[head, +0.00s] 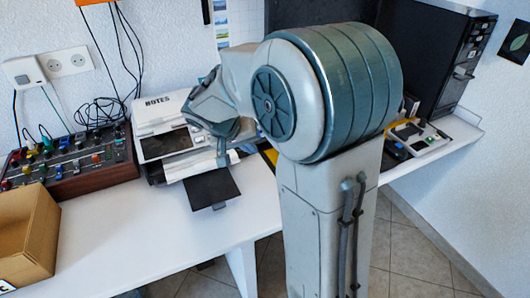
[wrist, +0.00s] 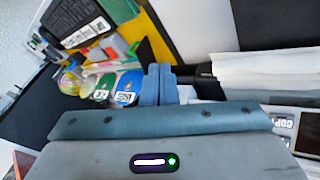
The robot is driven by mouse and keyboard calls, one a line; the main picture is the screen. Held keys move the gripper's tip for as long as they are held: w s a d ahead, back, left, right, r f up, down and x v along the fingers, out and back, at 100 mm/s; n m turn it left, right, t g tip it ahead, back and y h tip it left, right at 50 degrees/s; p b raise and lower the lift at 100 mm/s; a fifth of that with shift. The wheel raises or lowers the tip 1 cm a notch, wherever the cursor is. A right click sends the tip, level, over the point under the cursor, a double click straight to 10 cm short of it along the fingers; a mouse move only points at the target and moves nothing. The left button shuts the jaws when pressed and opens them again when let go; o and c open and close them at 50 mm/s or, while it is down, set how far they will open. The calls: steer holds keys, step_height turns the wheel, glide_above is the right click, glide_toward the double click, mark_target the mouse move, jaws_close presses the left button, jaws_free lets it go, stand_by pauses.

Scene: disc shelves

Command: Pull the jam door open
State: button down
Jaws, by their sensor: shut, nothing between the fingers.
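The white printer (head: 160,113) stands on the table, with a sheet of paper in front and a black tray (head: 213,189) sticking out. I cannot pick out the jam door for sure; my arm hides the printer's right side. My gripper (head: 223,158) is at that right side, pointing down. In the wrist view my gripper (wrist: 158,82) is shut and empty, its two blue-grey fingers together. A dark bar (wrist: 195,77) lies close to the right of the fingers, beside white paper (wrist: 262,72). I cannot tell whether they touch.
A control panel with knobs (head: 80,162) and a cardboard box (head: 27,235) are left on the white table (head: 130,235). A black computer tower (head: 455,65) stands at right. Small coloured items and a yellow sheet (wrist: 195,28) lie beyond my fingers.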

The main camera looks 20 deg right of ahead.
steer(key=shift+m+h, duration=0.3)
steer(key=w+x, duration=0.1)
steer(key=x, duration=0.3)
steer(key=b+x, duration=0.1)
steer(key=x, duration=0.3)
steer(key=w+a+x, duration=0.1)
steer(key=x, duration=0.3)
steer(key=shift+w+f, duration=0.1)
steer(key=shift+w, duration=0.3)
steer(key=shift+s+d, duration=0.25)
steer(key=shift+d, duration=0.7)
steer(key=shift+s+d, duration=0.2)
steer(key=shift+d, duration=0.8)
steer(key=shift+f+t, duration=0.2)
steer(key=shift+t, duration=0.1)
